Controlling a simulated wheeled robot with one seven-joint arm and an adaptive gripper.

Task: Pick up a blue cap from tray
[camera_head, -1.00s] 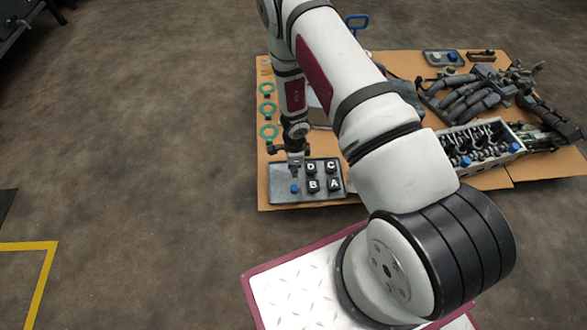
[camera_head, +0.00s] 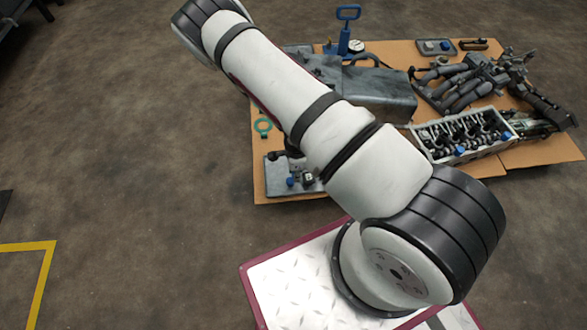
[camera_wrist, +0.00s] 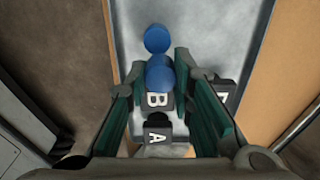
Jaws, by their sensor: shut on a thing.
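The tray (camera_head: 277,188) lies near the front left corner of the cardboard in the head view. It shows as a grey surface in the wrist view (camera_wrist: 205,35). My gripper (camera_wrist: 158,65) is over the tray with its green-padded fingers on either side of a round blue cap (camera_wrist: 160,76), and it is shut on that cap. A second blue cap (camera_wrist: 156,38) sits on the tray just beyond the fingertips.
An engine block (camera_head: 465,138), a grey metal box (camera_head: 380,90) and a blue hand pump (camera_head: 346,35) lie farther off.

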